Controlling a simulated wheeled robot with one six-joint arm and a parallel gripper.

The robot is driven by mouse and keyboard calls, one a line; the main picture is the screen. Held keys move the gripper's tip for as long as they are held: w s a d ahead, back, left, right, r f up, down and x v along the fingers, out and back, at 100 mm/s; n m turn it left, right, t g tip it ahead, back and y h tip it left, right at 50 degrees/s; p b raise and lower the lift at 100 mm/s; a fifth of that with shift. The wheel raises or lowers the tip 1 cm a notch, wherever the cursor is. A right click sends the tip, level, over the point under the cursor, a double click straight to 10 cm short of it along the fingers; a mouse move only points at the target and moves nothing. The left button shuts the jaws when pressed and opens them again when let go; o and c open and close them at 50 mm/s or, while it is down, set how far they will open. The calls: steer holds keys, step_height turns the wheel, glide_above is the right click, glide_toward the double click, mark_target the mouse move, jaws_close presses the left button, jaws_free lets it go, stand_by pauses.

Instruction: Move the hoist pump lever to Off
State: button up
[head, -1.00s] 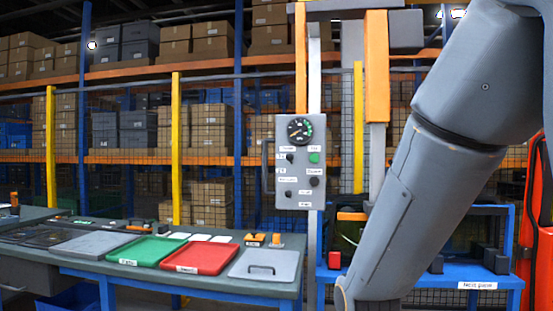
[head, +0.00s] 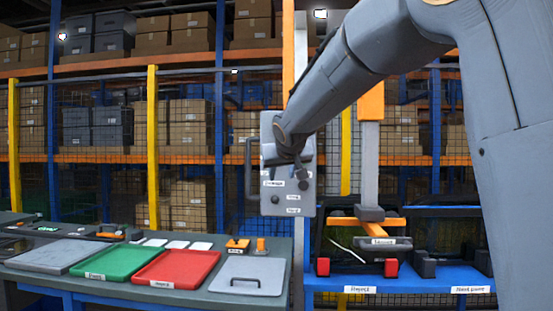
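A grey control panel (head: 268,200) hangs on a pale post, with a dark bar handle on its left side. Its lower part shows dark knobs, one at left (head: 273,181) and one at right (head: 303,184), and small white labels that I cannot read surely. I cannot pick out which control is the hoist pump lever, or its position. My gripper (head: 287,163) is in front of the panel's middle. My wrist and arm hide the gauge and upper controls. The fingers are too small and dark to tell if they are open, shut, or touching anything.
A bench at left carries a green tray (head: 108,261), a red tray (head: 177,267) and a grey lid (head: 248,276). Mesh fencing and racks stand behind.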

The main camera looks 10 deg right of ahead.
step_height(320, 180, up, 7)
steer(key=w+t, duration=0.1)
steer(key=w, duration=0.2)
steer(key=shift+f+p+x, duration=0.1)
steer(key=shift+p+x, duration=0.45)
steer(key=shift+x, duration=1.2)
steer(key=shift+f+p+x, duration=0.15)
steer(key=shift+p+x, duration=0.4)
steer(key=shift+x, duration=1.2)
steer(key=shift+s+a, duration=0.1)
steer(key=shift+a, duration=0.1)
steer(key=shift+c, duration=0.4)
jaws_close()
